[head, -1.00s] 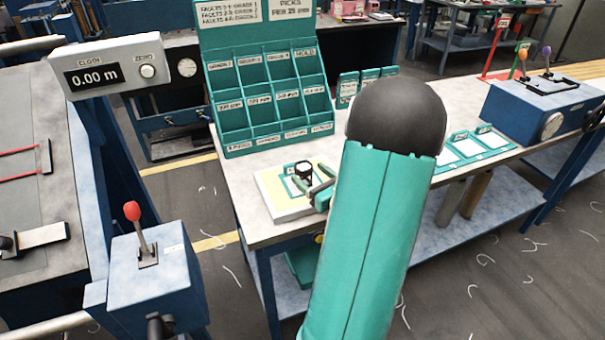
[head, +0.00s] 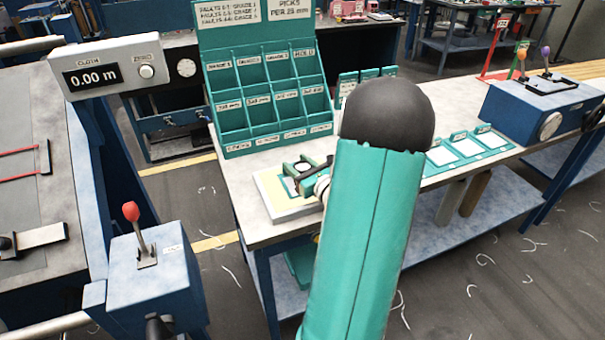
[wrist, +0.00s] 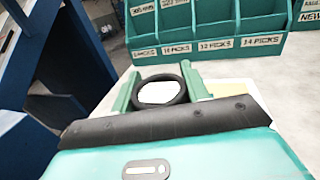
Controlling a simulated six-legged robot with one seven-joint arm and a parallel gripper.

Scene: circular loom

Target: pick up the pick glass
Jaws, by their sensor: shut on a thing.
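The pick glass, a small black ring with a pale centre, shows in the wrist view (wrist: 159,92) between two green fingers. My gripper (wrist: 160,86) is shut on it, one finger on each side. In the head view the pick glass (head: 303,167) is small and partly hidden by my gripper (head: 305,170), which sits over the pale board (head: 285,209) at the bench's near left corner. I cannot tell whether the glass is touching the board or just above it.
A teal pigeonhole rack (head: 265,95) stands behind the board. Teal-framed cards (head: 460,147) and a blue control box (head: 540,105) are to the right. A red-knobbed lever box (head: 160,270) and a display (head: 110,70) are left. My arm hides part of the bench.

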